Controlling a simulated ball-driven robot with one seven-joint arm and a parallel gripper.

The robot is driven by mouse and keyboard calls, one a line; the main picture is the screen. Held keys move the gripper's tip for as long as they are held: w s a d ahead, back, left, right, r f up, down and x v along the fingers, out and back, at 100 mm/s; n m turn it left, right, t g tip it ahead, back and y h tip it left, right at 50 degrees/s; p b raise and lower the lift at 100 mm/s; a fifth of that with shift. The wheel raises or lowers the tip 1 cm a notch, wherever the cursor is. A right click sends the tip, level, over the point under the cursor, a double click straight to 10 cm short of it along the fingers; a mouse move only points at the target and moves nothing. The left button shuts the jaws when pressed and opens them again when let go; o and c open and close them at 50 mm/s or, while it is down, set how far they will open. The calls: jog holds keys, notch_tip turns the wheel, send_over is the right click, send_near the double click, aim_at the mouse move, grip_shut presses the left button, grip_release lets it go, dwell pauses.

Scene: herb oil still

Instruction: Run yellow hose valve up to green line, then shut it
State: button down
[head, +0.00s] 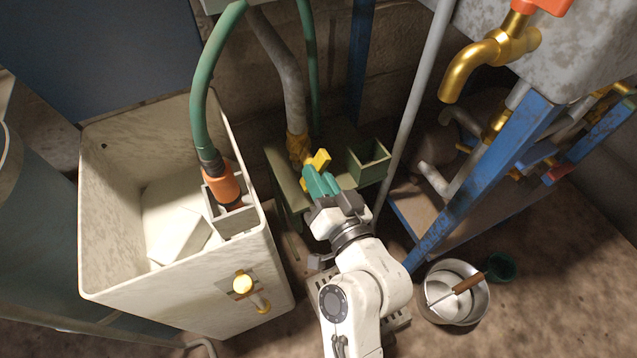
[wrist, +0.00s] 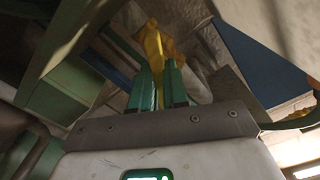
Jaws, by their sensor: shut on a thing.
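The yellow valve (head: 298,149) sits at the lower end of a grey hose, above a green stand. Its yellow lever (head: 320,159) sticks out to the right. My gripper (head: 318,180), with green fingers, is shut on this lever from the front. In the wrist view the lever (wrist: 153,48) runs up from between the two fingers (wrist: 158,88). I cannot make out a green line or any flow of liquid in either view. The fingers partly hide the lever's lower end.
A white tub (head: 110,290) with a green hose (head: 203,95) and orange fitting (head: 221,184) stands left. A square green box (head: 368,162) is close right of my gripper. A grey pipe (head: 417,95), blue frame (head: 480,180) and steel pot (head: 478,307) are further right.

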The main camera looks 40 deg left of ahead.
jog(key=shift+f+n+b, duration=0.1)
jog(key=shift+n+b, duration=0.6)
jog(key=shift+n, duration=0.3)
jog(key=c, duration=1.1)
grip_release()
jog(key=shift+d, duration=0.1)
jog(key=p+v, duration=0.1)
jog(key=v, duration=0.9)
jog(key=shift+s+d, duration=0.1)
jog(key=shift+d, duration=0.2)
